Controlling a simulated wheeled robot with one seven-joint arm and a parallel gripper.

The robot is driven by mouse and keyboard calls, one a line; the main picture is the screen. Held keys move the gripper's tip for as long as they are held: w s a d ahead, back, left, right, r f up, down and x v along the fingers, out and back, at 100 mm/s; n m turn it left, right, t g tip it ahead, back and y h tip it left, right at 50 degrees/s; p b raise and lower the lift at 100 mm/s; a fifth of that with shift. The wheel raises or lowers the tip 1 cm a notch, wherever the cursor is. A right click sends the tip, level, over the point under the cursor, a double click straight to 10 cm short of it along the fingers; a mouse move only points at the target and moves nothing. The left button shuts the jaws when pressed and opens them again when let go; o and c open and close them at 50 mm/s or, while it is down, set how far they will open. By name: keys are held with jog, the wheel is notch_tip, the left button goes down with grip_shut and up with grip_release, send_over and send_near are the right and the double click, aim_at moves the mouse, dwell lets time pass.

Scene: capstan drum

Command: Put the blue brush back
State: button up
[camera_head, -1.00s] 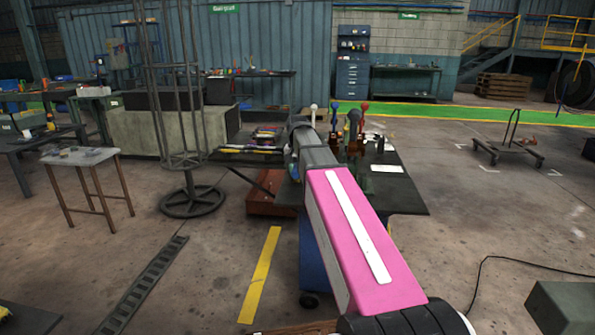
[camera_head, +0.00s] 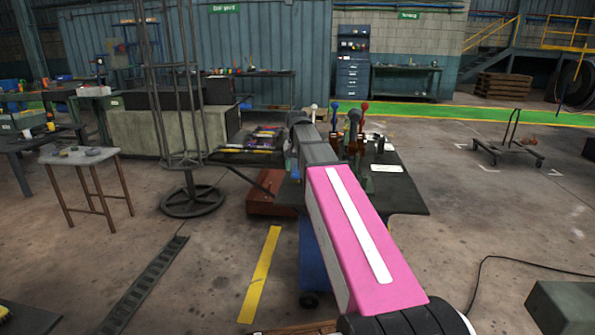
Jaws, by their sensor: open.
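My pink and grey arm reaches over a dark workbench (camera_head: 405,197). The arm hides my gripper, so its fingers and anything between them cannot be seen. I cannot clearly pick out the blue brush. A small light-blue thing shows just left of the arm's far end, too small to name. A dark rack or tray (camera_head: 235,155) with several coloured long items, some purple and yellow, lies at the bench's left side.
Levers with a blue knob (camera_head: 335,106), a red knob (camera_head: 365,106) and a white knob (camera_head: 314,107) stand at the bench's back. A white sheet (camera_head: 386,169) lies on the right. A tall wire frame (camera_head: 190,200) stands left. The floor to the right is mostly clear.

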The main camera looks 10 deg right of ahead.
notch_tip(320, 180, up, 10)
jog(key=shift+r, duration=0.2)
dwell(0.5)
